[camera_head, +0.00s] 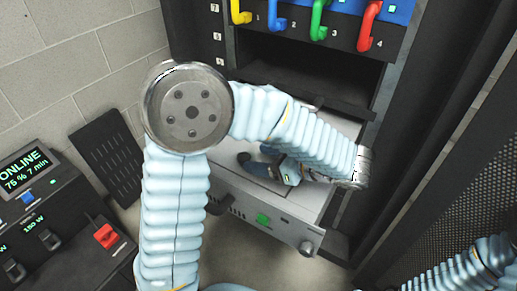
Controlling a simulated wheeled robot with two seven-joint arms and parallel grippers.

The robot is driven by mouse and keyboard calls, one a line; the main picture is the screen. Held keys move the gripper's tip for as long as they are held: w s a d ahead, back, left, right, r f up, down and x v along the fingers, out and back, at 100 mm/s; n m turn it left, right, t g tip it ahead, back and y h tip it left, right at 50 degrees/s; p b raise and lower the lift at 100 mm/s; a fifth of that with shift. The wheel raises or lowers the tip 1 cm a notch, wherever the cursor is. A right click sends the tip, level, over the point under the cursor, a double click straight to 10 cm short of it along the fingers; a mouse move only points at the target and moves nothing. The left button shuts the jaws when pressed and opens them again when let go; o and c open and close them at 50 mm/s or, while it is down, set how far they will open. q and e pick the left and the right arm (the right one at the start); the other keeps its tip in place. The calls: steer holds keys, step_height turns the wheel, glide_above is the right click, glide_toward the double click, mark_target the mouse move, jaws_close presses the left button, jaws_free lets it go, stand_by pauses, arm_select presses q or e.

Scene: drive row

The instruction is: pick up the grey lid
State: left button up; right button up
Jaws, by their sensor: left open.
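The grey lid (312,201) appears as a flat light grey top on the unit pulled out of the rack, in the middle of the head view. My left arm crosses over it and hides much of it. My left gripper (256,161) is over the left part of the lid, open, partly hidden by my own arm. I cannot tell whether its fingers touch the lid. Part of my right arm shows at the bottom right; its gripper is out of the picture.
The pulled-out unit has a grey front (285,226) with a green square and a handle. Coloured handles (318,20) hang from the rack above a dark opening. Dark rack sides stand right. A black console (60,225) with an ONLINE screen stands left, near a dark grille panel (108,155).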

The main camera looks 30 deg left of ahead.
mark_target(244, 156)
arm_select(q)
steer(key=x, duration=0.6)
steer(key=shift+d, duration=0.1)
jaws_close()
